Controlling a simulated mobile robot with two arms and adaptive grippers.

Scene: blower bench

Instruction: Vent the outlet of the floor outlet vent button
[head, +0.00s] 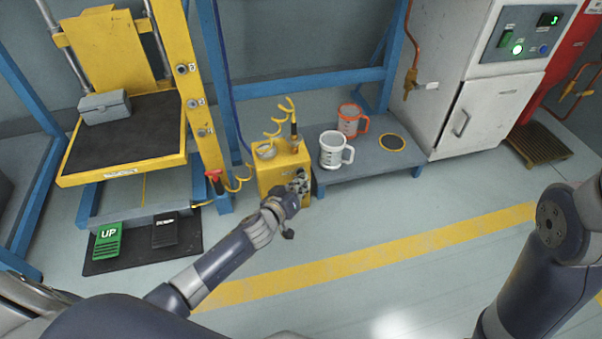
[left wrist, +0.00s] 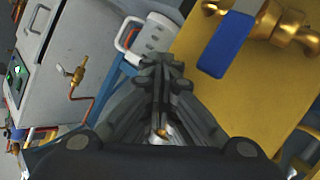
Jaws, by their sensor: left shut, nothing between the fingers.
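The yellow floor outlet box (head: 271,178) stands on the floor left of a low grey-blue bench. A brass valve (left wrist: 265,27) with a blue handle (left wrist: 226,44) is right of the fingertips. I cannot pick out the vent button or tell whether the fingers touch anything. My right gripper is out of view.
A white mug (head: 332,151) and an orange-and-grey mug (head: 350,121) stand on the low bench (head: 376,161). A lift table (head: 137,133) and green UP pedal (head: 107,241) are left. A white cabinet (head: 485,115) is right. The front floor is clear.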

